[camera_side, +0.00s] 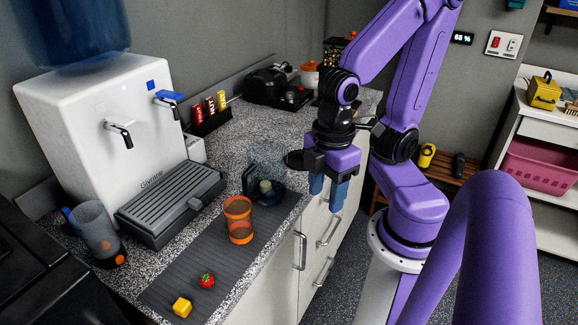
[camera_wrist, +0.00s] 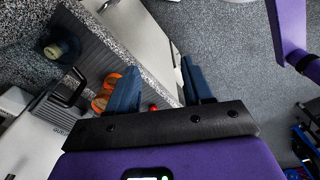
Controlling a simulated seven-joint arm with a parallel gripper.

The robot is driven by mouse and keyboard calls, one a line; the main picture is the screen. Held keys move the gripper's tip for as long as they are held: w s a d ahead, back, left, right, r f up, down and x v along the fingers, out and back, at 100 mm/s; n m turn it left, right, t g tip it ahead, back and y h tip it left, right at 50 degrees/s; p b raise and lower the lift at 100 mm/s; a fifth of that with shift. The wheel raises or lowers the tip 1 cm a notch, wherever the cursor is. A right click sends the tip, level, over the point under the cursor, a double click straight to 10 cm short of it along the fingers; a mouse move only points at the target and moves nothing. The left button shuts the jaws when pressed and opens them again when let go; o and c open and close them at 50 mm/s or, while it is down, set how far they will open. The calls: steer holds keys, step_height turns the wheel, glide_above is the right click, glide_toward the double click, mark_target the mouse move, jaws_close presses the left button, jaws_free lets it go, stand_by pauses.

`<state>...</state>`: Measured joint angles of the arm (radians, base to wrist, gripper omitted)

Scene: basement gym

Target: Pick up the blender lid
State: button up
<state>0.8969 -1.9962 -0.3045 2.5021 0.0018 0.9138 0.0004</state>
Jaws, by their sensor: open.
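A dark round piece with a pale olive plug (camera_side: 266,187), apparently the blender lid, sits at the counter's front edge. In the wrist view, the lid (camera_wrist: 57,48) is at the upper left. A black handle (camera_side: 248,180) stands just left of it, and a faint clear shape rises around or behind it; I cannot tell how they join. My gripper (camera_side: 327,193) is open and empty, pointing down, right of the lid and apparently beyond the counter edge. In the wrist view, my gripper (camera_wrist: 161,70) has its blue fingers apart over the drawer fronts and floor, with nothing between them.
An orange-ringed cup (camera_side: 238,222) stands in front of the lid on a dark mat (camera_side: 165,292). A strawberry (camera_side: 206,281) and a yellow block (camera_side: 182,307) lie nearer. The mat is partly clear.

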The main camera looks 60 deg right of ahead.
steer(key=w+d, duration=0.2)
steer(key=w, duration=0.5)
step_height(320, 180, up, 3)
steer(key=n+h, duration=0.2)
steer(key=n, duration=0.1)
glide_above(296, 158)
steer(key=s+a, duration=0.2)
steer(key=f, duration=0.5)
steer(key=d+f, duration=0.1)
steer(key=f, duration=0.5)
steer(key=d+f, duration=0.1)
steer(key=f, duration=0.5)
steer(key=shift+w+d+f, duration=0.1)
steer(key=shift+w+d, duration=0.05)
steer(key=shift+d, duration=0.1)
jaws_close()
